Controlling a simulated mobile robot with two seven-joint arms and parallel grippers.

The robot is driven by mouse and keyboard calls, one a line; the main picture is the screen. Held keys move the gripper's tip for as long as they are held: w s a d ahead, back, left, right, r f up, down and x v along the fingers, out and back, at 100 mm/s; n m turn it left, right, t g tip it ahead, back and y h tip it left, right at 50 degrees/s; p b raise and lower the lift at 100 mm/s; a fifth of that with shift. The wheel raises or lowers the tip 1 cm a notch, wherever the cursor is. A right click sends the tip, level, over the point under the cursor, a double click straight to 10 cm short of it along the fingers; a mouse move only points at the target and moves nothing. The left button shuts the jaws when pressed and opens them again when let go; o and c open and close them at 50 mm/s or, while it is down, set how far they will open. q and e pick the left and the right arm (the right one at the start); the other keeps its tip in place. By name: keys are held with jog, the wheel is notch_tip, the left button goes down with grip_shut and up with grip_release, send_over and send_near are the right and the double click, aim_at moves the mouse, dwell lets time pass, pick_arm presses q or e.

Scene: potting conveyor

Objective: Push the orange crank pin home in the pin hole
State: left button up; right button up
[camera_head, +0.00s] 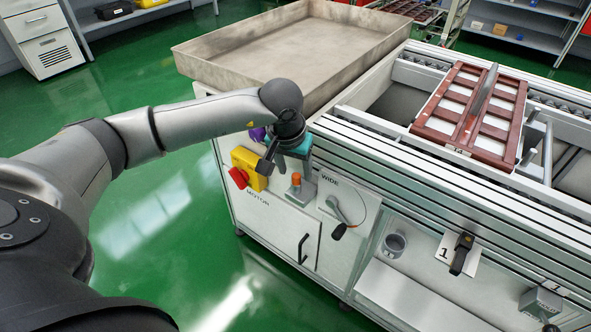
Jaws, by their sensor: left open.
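The small orange crank pin (296,179) shows its rounded top at a grey metal block on the front of the conveyor cabinet. I cannot tell how deep the pin sits, and the pin hole is hidden. My left gripper (286,170) is open and points down just above and beside the pin, with its fingers seen partly edge-on. I cannot tell whether a finger touches the pin. A crank lever (339,212) with a black knob is on the panel marked WIDE, just right of the pin. My right gripper is out of view.
A yellow box with a red knob (239,177) sits close to the left of my gripper, above the word MOTOR. A purple knob (257,134) is behind my wrist. A large empty tray (290,50) and a brown-red frame (434,124) are above.

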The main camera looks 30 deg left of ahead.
pick_arm(q)
jog(key=p+v, duration=0.4)
jog(key=v, duration=0.9)
jog(key=shift+p, duration=0.3)
jog(key=shift+w, duration=0.1)
